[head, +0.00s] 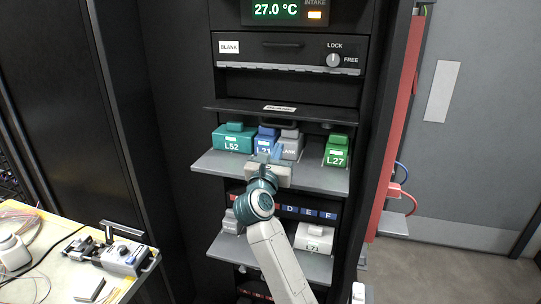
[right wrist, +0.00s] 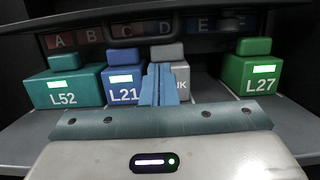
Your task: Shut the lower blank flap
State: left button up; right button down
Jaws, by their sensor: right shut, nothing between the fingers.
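A dark flap with a BLANK label (head: 280,108) stands out over the upper shelf, seen nearly edge-on, with the bay under it open. Above it a second BLANK panel (head: 260,57) lies flat and closed, with a lock knob (head: 333,60). My right gripper (head: 277,152) is below the flap, in front of the upper shelf's modules. In the right wrist view its blue fingers (right wrist: 160,85) are together and empty, in front of the blue L21 module (right wrist: 122,88) and a grey module (right wrist: 172,75). My left gripper is not in view.
The upper shelf (head: 218,162) also holds teal L52 (head: 233,140) and green L27 (head: 336,152). A lower shelf (head: 308,262) sticks out below with a white L71 module (head: 313,238). A red post (head: 393,135) stands right; a bench with a device (head: 122,257) is lower left.

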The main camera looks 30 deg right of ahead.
aim_at(282, 129)
jog(key=p+x, duration=0.1)
jog(key=x, duration=0.3)
jog(key=shift+r, duration=0.25)
notch_tip(282, 129, up, 2)
jog(key=shift+w+d+r+p, duration=0.1)
jog(key=shift+d+r+p, duration=0.1)
jog(key=shift+p, duration=0.65)
jog(key=shift+a+r+p, duration=0.15)
jog(key=shift+r+p, duration=0.15)
jog(key=shift+r, duration=0.35)
jog(key=shift+f, duration=0.1)
